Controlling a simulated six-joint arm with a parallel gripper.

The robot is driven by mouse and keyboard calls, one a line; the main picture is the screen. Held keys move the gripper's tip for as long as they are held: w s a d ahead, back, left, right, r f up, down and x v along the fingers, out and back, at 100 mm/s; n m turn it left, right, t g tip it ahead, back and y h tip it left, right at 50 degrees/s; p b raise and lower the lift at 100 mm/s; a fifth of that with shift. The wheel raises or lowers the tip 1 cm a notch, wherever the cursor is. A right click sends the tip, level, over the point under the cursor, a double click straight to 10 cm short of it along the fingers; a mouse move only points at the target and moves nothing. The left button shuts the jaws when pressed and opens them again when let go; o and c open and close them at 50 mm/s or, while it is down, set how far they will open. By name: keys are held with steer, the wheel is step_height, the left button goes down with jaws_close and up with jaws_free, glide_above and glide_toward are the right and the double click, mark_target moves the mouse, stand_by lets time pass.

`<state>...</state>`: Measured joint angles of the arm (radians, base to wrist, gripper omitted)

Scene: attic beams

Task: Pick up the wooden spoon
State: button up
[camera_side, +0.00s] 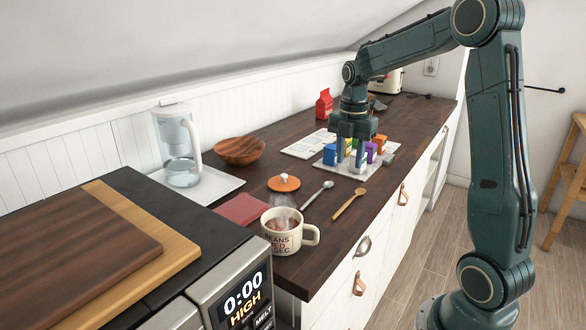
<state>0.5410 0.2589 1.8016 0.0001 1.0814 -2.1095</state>
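Blocks crowd close around the fingers, and I cannot tell whether any are touched.
A metal spoon (316,196) lies left of the wooden spoon. A steaming mug (284,238) stands nearer the camera, with an orange lid (284,183) behind it. A wooden bowl (239,151) and a water jug (178,150) stand farther left. Bare counter lies around the wooden spoon.

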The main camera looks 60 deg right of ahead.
glide_above(345, 204)
step_height(345, 204, down, 8)
steer(key=shift+f, duration=0.1)
stand_by(0.3)
steer(key=shift+f, duration=2.5)
jaws_close()
